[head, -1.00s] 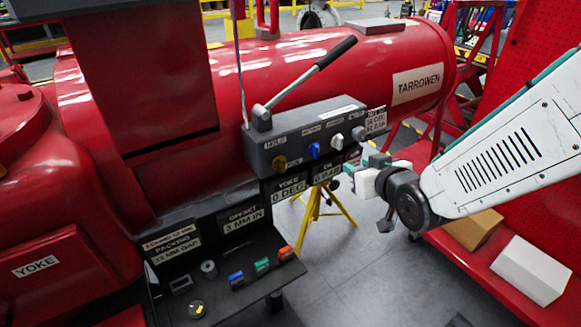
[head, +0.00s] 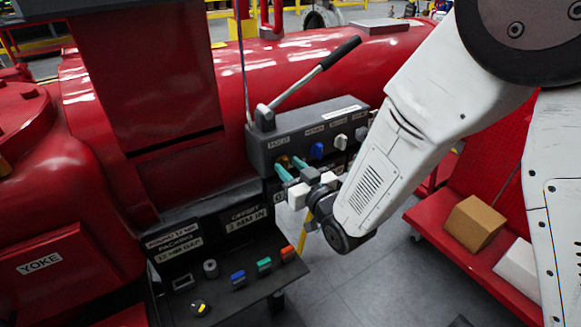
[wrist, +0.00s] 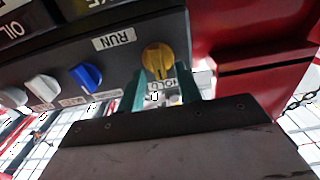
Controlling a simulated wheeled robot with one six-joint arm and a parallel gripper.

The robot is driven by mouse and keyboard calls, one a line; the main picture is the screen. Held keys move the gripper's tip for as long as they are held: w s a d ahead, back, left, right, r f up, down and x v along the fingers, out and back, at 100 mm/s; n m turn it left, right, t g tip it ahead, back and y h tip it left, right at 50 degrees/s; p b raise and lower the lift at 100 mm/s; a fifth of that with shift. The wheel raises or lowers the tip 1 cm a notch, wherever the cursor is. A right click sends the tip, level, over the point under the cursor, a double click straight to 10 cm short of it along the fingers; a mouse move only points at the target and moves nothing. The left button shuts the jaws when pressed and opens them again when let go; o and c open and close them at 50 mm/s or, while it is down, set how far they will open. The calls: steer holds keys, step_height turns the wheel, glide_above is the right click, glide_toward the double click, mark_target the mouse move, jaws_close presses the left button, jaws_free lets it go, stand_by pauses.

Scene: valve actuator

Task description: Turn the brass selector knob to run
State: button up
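The brass selector knob (wrist: 158,58) is on the dark valve control box (head: 304,130). In the wrist view its raised grip points roughly at the HOLD label (wrist: 166,84), and the RUN label (wrist: 115,40) is on its other side, up and left. In the head view the knob (head: 284,160) is partly hidden by my fingers. My gripper (head: 286,163) is open, its teal fingertips close to the knob. In the wrist view the fingers (wrist: 163,80) stand apart with the knob just beyond and between them; I cannot tell whether they touch it.
A blue knob (head: 317,150) and a white knob (head: 341,142) sit right of the brass one. A lever (head: 315,78) rises from the box top. A lower panel (head: 230,270) with coloured switches lies below. Red pipework stands behind and left.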

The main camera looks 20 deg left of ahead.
steer(key=shift+w+a, duration=0.25)
jaws_close()
